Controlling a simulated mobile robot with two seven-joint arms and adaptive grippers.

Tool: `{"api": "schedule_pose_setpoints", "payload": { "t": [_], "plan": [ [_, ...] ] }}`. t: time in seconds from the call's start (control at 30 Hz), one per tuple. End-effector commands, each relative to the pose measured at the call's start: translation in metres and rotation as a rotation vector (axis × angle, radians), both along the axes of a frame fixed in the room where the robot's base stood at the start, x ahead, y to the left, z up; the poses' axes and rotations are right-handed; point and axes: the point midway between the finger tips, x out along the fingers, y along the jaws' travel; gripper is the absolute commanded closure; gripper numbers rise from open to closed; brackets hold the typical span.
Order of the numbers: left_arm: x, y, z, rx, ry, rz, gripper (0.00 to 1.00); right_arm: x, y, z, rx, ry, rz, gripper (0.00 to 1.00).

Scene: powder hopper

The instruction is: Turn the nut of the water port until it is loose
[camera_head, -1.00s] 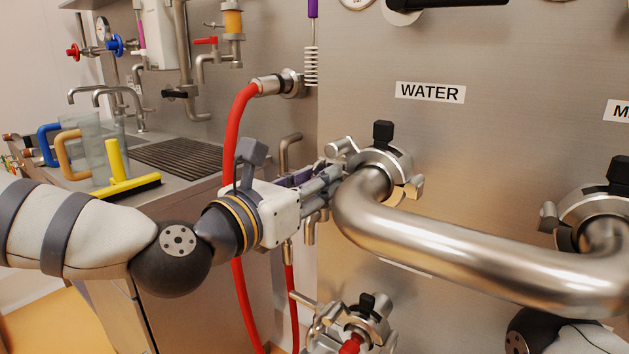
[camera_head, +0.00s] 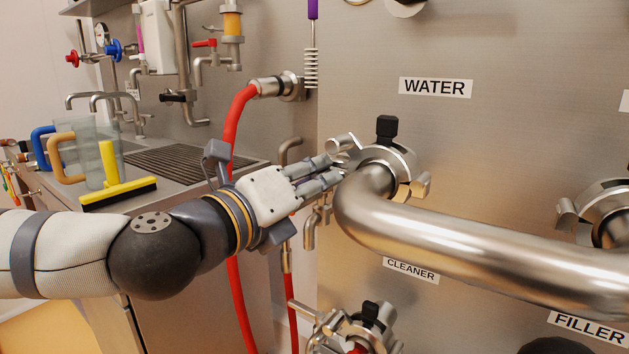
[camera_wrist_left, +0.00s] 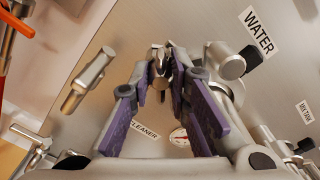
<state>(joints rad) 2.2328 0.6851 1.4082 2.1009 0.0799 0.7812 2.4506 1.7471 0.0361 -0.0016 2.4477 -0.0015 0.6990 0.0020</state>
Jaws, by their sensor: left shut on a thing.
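The water port (camera_head: 386,160) is a steel clamp ring behind the thick bent pipe (camera_head: 450,235), under the WATER label (camera_head: 436,87). It has a black knob on top and metal lugs at its left and right. My left gripper (camera_head: 335,172) reaches in from the left, its fingertips at the ring's left side. In the left wrist view, the purple-padded fingers (camera_wrist_left: 161,72) close at their tips on a small metal piece, the nut (camera_wrist_left: 160,62). The fingers mostly hide the nut in the head view. My right gripper is out of view.
A second clamped port (camera_head: 605,205) is at right, and another fitting (camera_head: 360,325) is below. A red hose (camera_head: 233,130) hangs left of the panel. A sink counter with jugs and a yellow squeegee (camera_head: 115,180) stands at far left.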

Motion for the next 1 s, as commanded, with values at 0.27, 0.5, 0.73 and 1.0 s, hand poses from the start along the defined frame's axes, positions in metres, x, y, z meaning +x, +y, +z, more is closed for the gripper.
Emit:
{"api": "schedule_pose_setpoints", "payload": {
  "t": [0.27, 0.5, 0.73, 1.0],
  "plan": [
    [0.001, -0.001, -0.005, -0.467, 0.331, -0.001, 1.00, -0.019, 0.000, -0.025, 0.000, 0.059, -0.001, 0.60],
    [0.000, -0.001, 0.000, -0.500, 0.350, -0.002, 1.00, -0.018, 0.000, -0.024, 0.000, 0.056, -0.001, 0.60],
    [0.000, -0.001, -0.002, -0.677, 0.476, -0.002, 0.74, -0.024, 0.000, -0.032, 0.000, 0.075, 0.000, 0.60],
    [0.000, 0.000, 0.001, -0.671, 0.469, -0.001, 0.72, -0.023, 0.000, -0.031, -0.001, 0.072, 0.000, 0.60]
  ]
}}
